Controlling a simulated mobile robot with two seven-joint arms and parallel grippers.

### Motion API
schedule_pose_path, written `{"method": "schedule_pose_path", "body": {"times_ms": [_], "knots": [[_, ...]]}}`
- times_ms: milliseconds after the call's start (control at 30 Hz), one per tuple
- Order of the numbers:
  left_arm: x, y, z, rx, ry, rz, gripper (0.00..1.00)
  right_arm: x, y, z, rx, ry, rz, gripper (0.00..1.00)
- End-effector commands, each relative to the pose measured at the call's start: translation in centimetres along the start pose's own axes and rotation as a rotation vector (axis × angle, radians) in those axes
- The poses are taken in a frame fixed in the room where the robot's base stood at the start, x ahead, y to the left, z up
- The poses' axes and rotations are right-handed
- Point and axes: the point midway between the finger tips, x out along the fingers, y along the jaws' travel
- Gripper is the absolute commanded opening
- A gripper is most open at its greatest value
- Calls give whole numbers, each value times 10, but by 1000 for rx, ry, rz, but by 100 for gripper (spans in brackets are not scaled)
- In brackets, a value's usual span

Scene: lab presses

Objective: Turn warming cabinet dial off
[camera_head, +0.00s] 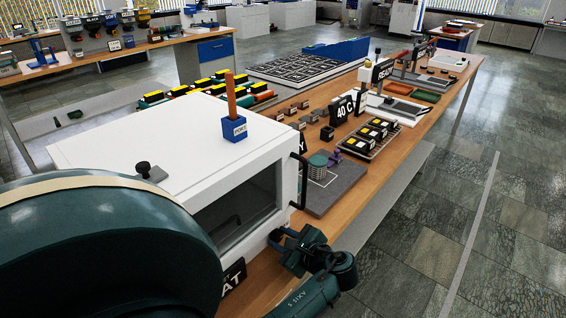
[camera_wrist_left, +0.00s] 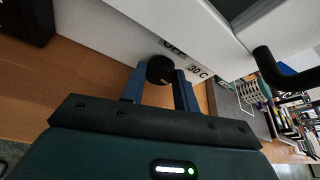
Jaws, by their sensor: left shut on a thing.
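The warming cabinet (camera_head: 205,165) is a white box with a dark window in its front, at the left of the wooden bench in the head view. In the left wrist view, its black round dial (camera_wrist_left: 160,68) is on the white front panel, beside labels reading "30 C" and, partly covered, what looks like "OFF". My left gripper (camera_wrist_left: 159,82) is shut on the dial, with one blue finger on each side. In the head view my left gripper (camera_head: 285,243) is at the cabinet's lower front corner, and the dial is hidden there. My right gripper is not in view.
A black door handle (camera_head: 298,181) stands out from the cabinet front, close to my left gripper. A blue holder (camera_head: 234,130) with an orange stick sits on the cabinet top. The floor at right is clear.

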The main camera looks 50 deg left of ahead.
Motion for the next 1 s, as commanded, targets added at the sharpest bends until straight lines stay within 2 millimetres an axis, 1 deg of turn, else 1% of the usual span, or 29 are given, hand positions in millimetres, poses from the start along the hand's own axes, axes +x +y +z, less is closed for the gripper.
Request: {"method": "schedule_pose_path", "body": {"times_ms": [300, 767, 800, 1000], "knots": [[0, 0, 0, -102, -2, -43, 8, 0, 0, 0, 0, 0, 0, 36], [0, 1, 1, -116, -3, -49, 8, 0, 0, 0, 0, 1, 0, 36], [0, 1, 1, -116, -3, -49, 32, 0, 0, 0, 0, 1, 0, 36], [0, 1, 0, -115, -2, -48, 48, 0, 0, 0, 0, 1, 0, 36]]}}
